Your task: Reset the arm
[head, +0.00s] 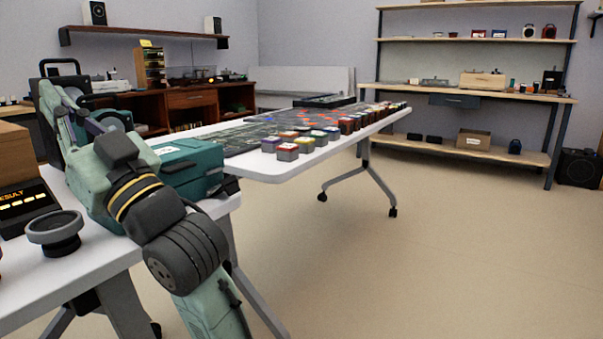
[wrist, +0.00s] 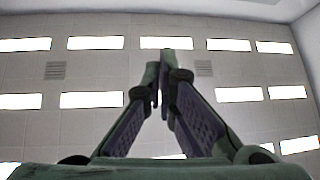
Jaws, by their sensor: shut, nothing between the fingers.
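My arm (head: 190,250) rises from the bottom of the head view and bends up and to the left, over the end of the near white table. It has pale green links and dark joints, one with yellow bands. In the wrist view, my gripper (wrist: 163,62) points up toward the ceiling. Its two green fingers with purple inner faces come together at the tips, with nothing between them.
Beside the arm are a teal case (head: 185,165), a round dark device (head: 55,230) and a display box (head: 27,207). A long white table (head: 290,172) holds several small colored boxes. Shelves (head: 470,95) stand at the back right. The right floor (head: 450,250) is clear.

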